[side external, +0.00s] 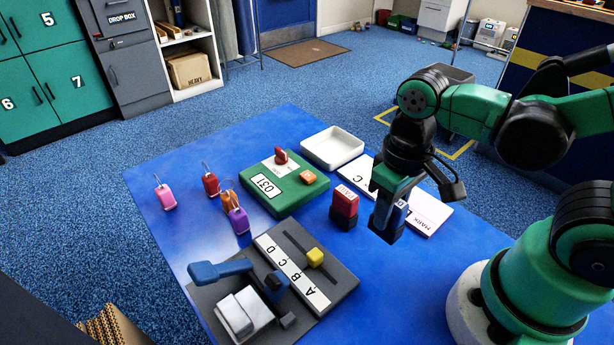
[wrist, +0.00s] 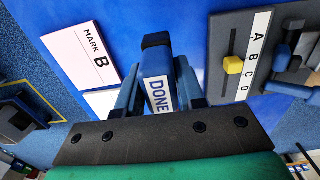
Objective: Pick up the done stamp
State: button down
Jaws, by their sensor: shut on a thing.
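The done stamp (wrist: 158,92) is blue with a white label reading DONE, and it stands between my gripper's fingers in the wrist view. My gripper (wrist: 160,98) is shut on it. In the side external view my gripper (side external: 388,215) points down at the right part of the blue table, with the blue stamp (side external: 399,213) partly hidden by the fingers. I cannot tell whether the stamp's dark base touches the table. A red stamp (side external: 344,203) with a white label stands just left of my gripper.
A white tray (side external: 332,148), a green box (side external: 284,184) marked 031 and white cards (side external: 428,212) lie around the gripper. A grey board (side external: 335,280) with a lettered strip and yellow slider is at the front. Several coloured padlock-like tags (side external: 165,196) stand at left.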

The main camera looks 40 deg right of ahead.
notch_tip(320, 180, up, 15)
dwell(0.5)
jog(key=shift+r, duration=0.1)
jog(key=c, duration=1.2)
grip_release()
grip_shut()
jog(key=m, duration=0.9)
send_over(422, 203)
jog(key=shift+f, duration=9.1)
